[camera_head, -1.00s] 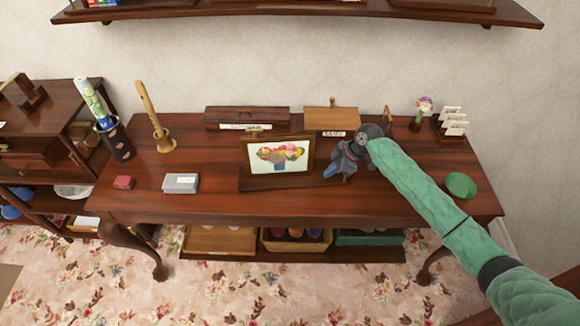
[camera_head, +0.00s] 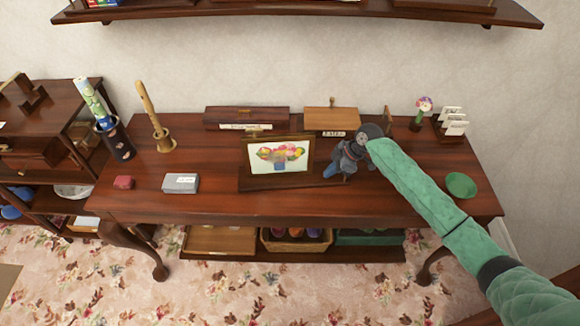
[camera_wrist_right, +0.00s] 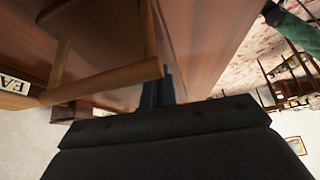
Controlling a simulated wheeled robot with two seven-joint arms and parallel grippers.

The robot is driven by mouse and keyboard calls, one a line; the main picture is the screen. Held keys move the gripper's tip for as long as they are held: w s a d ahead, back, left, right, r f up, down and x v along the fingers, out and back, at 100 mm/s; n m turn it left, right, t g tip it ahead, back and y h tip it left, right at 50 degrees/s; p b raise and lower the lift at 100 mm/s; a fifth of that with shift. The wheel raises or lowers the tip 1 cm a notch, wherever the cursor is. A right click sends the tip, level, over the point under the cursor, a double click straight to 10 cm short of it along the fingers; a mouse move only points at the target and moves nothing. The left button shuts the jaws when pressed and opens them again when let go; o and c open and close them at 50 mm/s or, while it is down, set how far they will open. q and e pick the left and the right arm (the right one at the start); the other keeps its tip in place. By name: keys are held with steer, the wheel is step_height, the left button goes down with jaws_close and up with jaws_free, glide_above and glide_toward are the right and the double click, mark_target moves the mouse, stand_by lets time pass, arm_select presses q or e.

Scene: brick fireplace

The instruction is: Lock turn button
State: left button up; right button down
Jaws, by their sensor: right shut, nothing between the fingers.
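A framed floral picture (camera_head: 278,157) stands upright on a wooden base on the desk, facing me. My right gripper (camera_head: 333,166) is shut and empty at the right side of the frame, low over the desk. In the right wrist view, the dark fingers (camera_wrist_right: 157,88) are close beside a brown wooden frame edge (camera_wrist_right: 110,82). I cannot tell whether they touch it. No turn button can be made out, and the back of the frame is hidden in the head view. My left gripper is not in view.
Two wooden boxes with labels, one long and dark (camera_head: 246,117) and one lighter (camera_head: 331,119), stand behind the frame. A green bowl (camera_head: 461,185) is at right. The front of the desk is clear.

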steer(key=shift+f, duration=0.15)
steer(key=shift+s+f+b, duration=0.1)
steer(key=shift+f+b, duration=0.4)
steer(key=shift+f, duration=0.3)
stand_by(1.2)
